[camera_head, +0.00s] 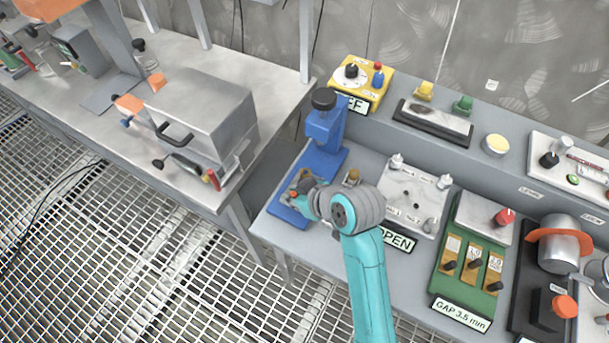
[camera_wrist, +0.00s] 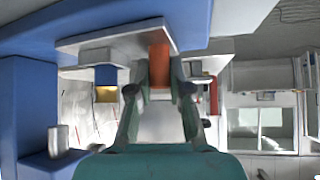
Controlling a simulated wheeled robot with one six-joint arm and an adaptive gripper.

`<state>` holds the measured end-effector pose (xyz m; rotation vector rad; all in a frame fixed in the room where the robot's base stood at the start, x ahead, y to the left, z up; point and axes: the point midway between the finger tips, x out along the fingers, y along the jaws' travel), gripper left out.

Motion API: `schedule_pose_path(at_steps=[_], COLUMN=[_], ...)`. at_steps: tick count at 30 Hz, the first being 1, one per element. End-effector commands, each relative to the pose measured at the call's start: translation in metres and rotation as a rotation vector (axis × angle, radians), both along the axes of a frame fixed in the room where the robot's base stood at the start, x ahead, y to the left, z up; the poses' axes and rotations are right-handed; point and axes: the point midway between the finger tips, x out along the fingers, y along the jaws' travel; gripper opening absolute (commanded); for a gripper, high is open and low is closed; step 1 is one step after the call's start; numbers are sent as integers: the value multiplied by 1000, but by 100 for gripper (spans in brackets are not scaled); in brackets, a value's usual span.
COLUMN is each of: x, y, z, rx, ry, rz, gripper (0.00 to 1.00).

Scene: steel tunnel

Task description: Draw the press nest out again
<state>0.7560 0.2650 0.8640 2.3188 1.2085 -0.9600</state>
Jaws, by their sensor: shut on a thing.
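The blue press (camera_head: 325,128), with a black knob on top, stands at the left end of the grey bench. Its blue base reaches forward under my gripper (camera_head: 304,185). In the wrist view my gripper (camera_wrist: 160,82) is shut on an orange-brown grip (camera_wrist: 160,62). The grip joins a pale grey plate (camera_wrist: 118,40), which looks like the press nest, beside the blue press body (camera_wrist: 28,110). In the head view my wrist hides most of the nest, so I cannot tell how far in it sits.
Right of the press are a pale plate with several pegs (camera_head: 410,195), an "OPEN" sign (camera_head: 396,239) and a green gap fixture (camera_head: 468,262). A yellow switch box (camera_head: 362,80) stands behind. A gap separates the left table (camera_head: 200,190) from this bench.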

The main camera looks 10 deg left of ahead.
Motion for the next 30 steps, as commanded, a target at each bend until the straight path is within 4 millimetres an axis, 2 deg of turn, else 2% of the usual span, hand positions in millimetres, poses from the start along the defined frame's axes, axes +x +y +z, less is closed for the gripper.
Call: schedule_pose_path(at_steps=[1,5,15,16,18,30], x=[-11,-24,-25,-25,-25,-27], y=[4,9,9,9,9,6], z=[-1,-1,0,0,0,4], rx=[0,0,0,0,0,1], ry=[2,2,1,1,1,-1], rz=[4,3,-1,-1,-1,-1], gripper=[0,0,0,26,43,45])
